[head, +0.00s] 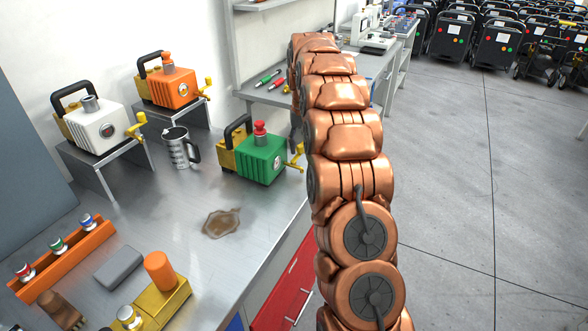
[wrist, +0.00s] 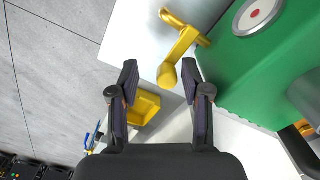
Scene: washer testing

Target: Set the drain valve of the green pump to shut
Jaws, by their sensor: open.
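The green pump (head: 260,157) stands on the metal bench, with a red cap on top and a black carry handle. A yellow valve lever (head: 296,158) sticks out from its right side, partly beside my arm. In the wrist view the pump's green body (wrist: 265,75) fills the right, with a round red-and-white gauge. The yellow lever (wrist: 183,48) is bent, and its rounded end lies in the picture between my fingertips. My gripper (wrist: 160,82) is open and empty; I cannot tell whether it touches the lever. In the head view my arm hides the gripper.
A white pump (head: 98,128) and an orange pump (head: 172,86) stand on raised metal stands to the left. A metal mug (head: 180,148) stands beside the green pump. A brown stain (head: 221,223) and an orange rack (head: 65,262) lie nearer.

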